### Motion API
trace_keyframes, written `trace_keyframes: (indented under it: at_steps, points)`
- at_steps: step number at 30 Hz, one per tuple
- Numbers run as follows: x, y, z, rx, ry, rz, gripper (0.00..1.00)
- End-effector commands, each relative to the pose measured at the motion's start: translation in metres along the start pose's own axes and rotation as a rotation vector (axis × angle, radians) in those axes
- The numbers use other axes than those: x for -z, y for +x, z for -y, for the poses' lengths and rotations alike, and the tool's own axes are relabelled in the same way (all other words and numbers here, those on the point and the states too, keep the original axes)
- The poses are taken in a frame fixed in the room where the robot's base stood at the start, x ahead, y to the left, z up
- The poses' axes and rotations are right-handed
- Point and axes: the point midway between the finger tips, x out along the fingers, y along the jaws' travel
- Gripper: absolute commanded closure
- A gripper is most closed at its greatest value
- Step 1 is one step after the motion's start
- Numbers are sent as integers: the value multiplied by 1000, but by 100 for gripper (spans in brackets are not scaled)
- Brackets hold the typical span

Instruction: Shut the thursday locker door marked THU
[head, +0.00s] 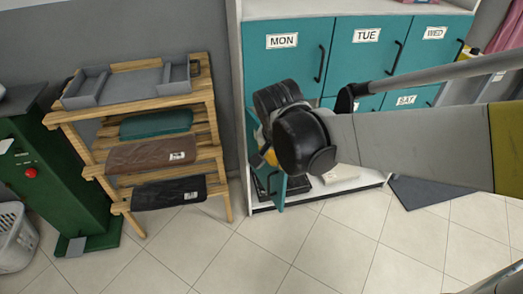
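A teal locker door (280,193) below the MON door stands swung open on the left side of the locker unit, seen nearly edge-on. No THU label can be read on it. The opening beside it shows a white floor and a pale folded item, partly hidden by my arm. My gripper (264,158) is at the end of the arm, close to the open door. My black wrist joint covers most of it, so I cannot see its fingers clearly or tell whether it touches the door.
The MON (290,55), TUE (362,57) and WED (434,48) doors are shut, as is the SAT door (408,99). A wooden rack (222,180) with folded garments stands left. A dark mat (420,190) lies right of the lockers. The tiled floor in front is clear.

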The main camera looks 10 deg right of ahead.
Motion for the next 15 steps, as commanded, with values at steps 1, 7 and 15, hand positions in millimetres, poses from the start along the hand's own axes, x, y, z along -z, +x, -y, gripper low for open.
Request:
trace_keyframes:
  at_steps: [1,7,15]
  points:
    - [4,9,13,-29,54,8,100]
    - [1,66,48,-173,327,0,100]
    - [-18,124,65,-293,577,-60,100]
